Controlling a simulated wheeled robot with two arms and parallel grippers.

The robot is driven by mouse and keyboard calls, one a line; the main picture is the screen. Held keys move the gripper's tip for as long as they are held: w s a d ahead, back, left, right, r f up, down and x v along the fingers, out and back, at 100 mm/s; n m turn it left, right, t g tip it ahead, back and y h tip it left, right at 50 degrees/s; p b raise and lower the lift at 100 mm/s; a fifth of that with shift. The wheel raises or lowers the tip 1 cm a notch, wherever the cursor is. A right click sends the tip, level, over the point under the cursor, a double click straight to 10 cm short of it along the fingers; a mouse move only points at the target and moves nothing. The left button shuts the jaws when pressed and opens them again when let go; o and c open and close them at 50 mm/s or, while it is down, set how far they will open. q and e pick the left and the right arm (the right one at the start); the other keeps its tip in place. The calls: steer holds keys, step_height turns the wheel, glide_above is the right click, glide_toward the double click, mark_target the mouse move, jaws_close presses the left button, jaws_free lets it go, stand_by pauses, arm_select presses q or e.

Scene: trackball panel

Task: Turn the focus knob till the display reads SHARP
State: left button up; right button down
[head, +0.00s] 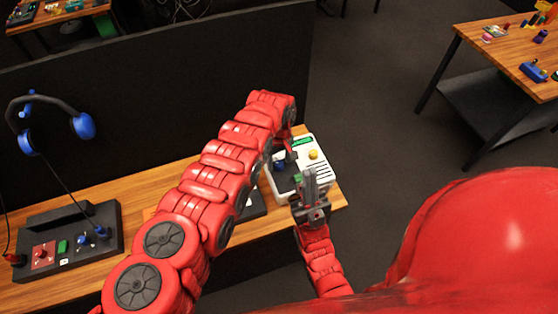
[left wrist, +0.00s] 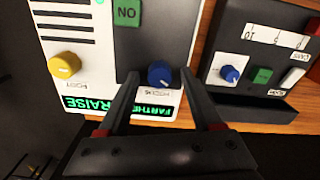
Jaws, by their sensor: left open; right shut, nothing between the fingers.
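The white and dark panel (head: 323,172) stands at the table's right end. Its blue focus knob (left wrist: 160,73) is between the tips of my open left gripper (left wrist: 160,78) in the left wrist view; I cannot tell whether they touch it. The knob also shows in the head view (head: 279,163), where my left arm hides most of that gripper. The green-lit display (left wrist: 152,111) beside the knob is partly covered by a finger; it seems to read FARTHER. My right gripper (head: 309,176) is shut and empty, in front of the panel's near side.
The panel also has a yellow knob (left wrist: 64,65), a second display reading RAISE (left wrist: 88,104) and a green ON button (left wrist: 127,12). A dark box (left wrist: 262,50) with another blue knob stands beside it. Headphones (head: 50,115) and a control box (head: 112,239) are at left.

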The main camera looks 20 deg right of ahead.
arm_select(q)
jaws_close()
steer(key=shift+m, duration=0.3)
steer(key=m+b, duration=0.3)
steer(key=m, duration=0.1)
steer(key=shift+f, duration=0.2)
steer(key=m+b, duration=0.2)
steer(key=m, duration=0.1)
steer(key=shift+r+m+b, duration=0.1)
steer(key=shift+m+b, duration=0.6)
steer(key=shift+m, duration=0.2)
steer(key=shift+s, duration=0.1)
